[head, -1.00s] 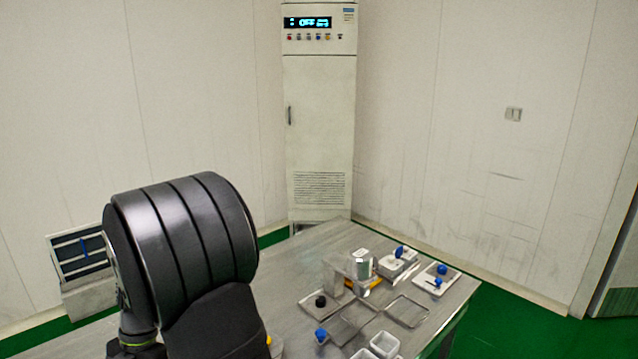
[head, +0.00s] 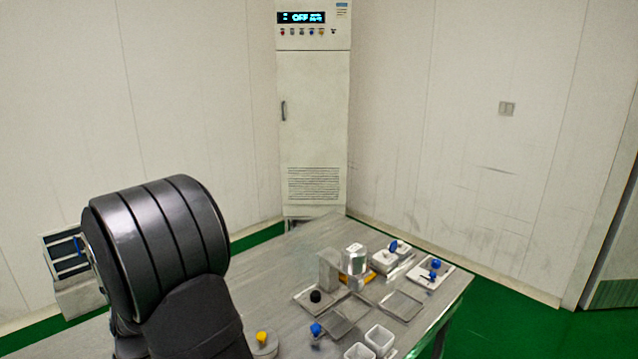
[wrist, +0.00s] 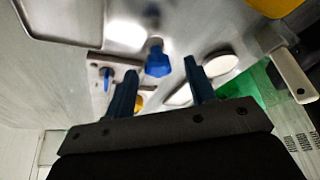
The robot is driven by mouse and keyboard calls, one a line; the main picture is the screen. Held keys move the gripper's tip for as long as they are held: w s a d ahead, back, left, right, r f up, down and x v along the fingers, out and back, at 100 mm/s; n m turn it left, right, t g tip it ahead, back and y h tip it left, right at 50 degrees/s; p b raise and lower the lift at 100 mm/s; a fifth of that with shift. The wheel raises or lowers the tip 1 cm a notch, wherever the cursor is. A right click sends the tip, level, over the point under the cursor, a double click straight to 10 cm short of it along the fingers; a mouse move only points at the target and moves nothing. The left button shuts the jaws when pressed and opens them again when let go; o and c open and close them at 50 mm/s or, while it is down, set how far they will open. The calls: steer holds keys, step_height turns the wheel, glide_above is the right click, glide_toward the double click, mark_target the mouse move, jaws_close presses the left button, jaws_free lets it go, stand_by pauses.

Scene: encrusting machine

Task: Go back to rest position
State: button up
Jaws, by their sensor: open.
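My gripper (wrist: 162,98) shows in the wrist view as two blue fingers on a dark bar. The fingers stand apart with nothing held between them. A blue knob (wrist: 158,60) on the metal table shows beyond the gap between the fingertips. In the head view my dark arm fills the lower left, and my gripper is not visible there. The metal table (head: 290,262) with the small machine (head: 352,260) lies to the right of my arm.
Shallow metal trays (head: 402,305) and white containers (head: 379,338) stand on the table's front part. White blocks with blue knobs (head: 435,264) sit toward the right edge. A tall control cabinet (head: 314,130) stands behind, its display reading OFF. A yellow knob (head: 262,338) is near my arm.

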steer(key=v, duration=1.6)
steer(key=x, duration=1.7)
steer(key=shift+f, duration=0.1)
steer(key=s+a, duration=1)
steer(key=shift+s+a+r, duration=0.25)
steer(key=shift+s+a, duration=0.05)
steer(key=shift+a, duration=0.05)
steer(key=shift+o, duration=0.4)
steer(key=o, duration=1)
step_height(320, 180, up, 21)
steer(key=m+t, duration=0.4)
steer(key=m, duration=0.3)
steer(key=shift+h, duration=0.4)
step_height(320, 180, down, 10)
steer(key=shift+w+d+r, duration=0.1)
steer(key=shift+w+d, duration=0.05)
steer(key=shift+w, duration=0.05)
